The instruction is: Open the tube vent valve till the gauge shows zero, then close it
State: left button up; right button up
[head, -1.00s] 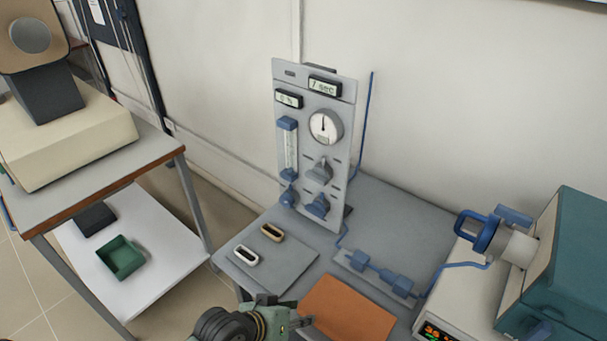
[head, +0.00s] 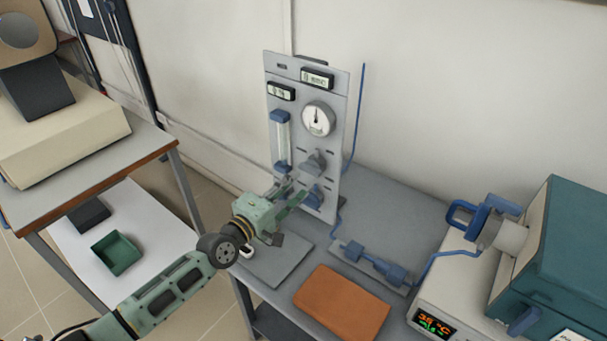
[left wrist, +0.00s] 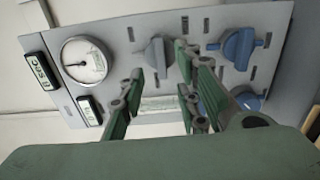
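The upright grey panel (head: 345,95) carries a round white gauge (head: 318,118), whose needle points roughly up. Below it sit a grey valve knob (head: 314,163) and a blue valve knob (head: 316,196). My left gripper (head: 292,186) is in front of the panel's lower part. In the left wrist view the panel is turned sideways. There my left gripper (left wrist: 160,75) has its fingers spread, with the grey knob (left wrist: 156,57) beyond the gap and the blue knob (left wrist: 238,47) right of it. Contact with a knob is not evident. My right gripper is not in view.
A flowmeter (head: 281,140) is on the panel's left side. An orange mat (head: 341,304) and blue tube fittings (head: 375,266) lie on the bench. A teal furnace (head: 560,250) stands at the right. A side table (head: 120,165) stands at left.

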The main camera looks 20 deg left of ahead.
aim_at(307, 172)
pick_arm(q)
jog(key=x, duration=0.5)
jog(key=shift+w+d, duration=0.15)
jog(key=shift+w, duration=0.2)
jog(key=shift+c, duration=0.2)
grip_shut()
